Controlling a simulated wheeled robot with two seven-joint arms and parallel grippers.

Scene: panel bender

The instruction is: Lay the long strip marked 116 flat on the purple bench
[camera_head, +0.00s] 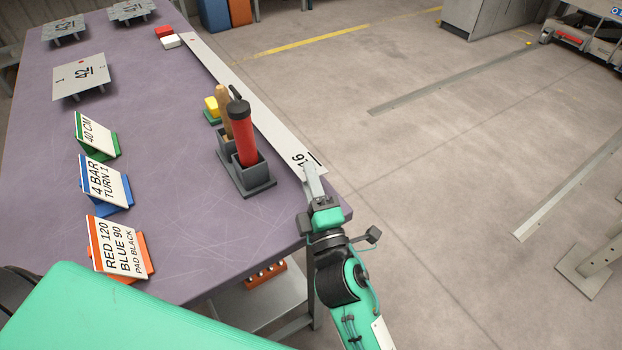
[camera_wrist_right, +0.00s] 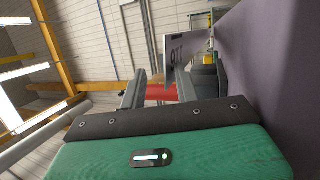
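The long pale strip (camera_head: 250,105) runs along the right edge of the purple bench (camera_head: 180,190), its marked face up. Its number, partly hidden and ending in 16, is at the near end. It looks level along the edge; I cannot tell whether its whole length touches the top. My right gripper (camera_head: 312,170) is at that near end, its tip overlapping the strip. In the right wrist view the fingers of the gripper (camera_wrist_right: 159,72) stand apart with a gap between them. I cannot see them closed on the strip. My left gripper is out of view.
A dark holder (camera_head: 246,178) with a red tool (camera_head: 243,135) stands just left of the strip. Three signs and several grey plates stand at left.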

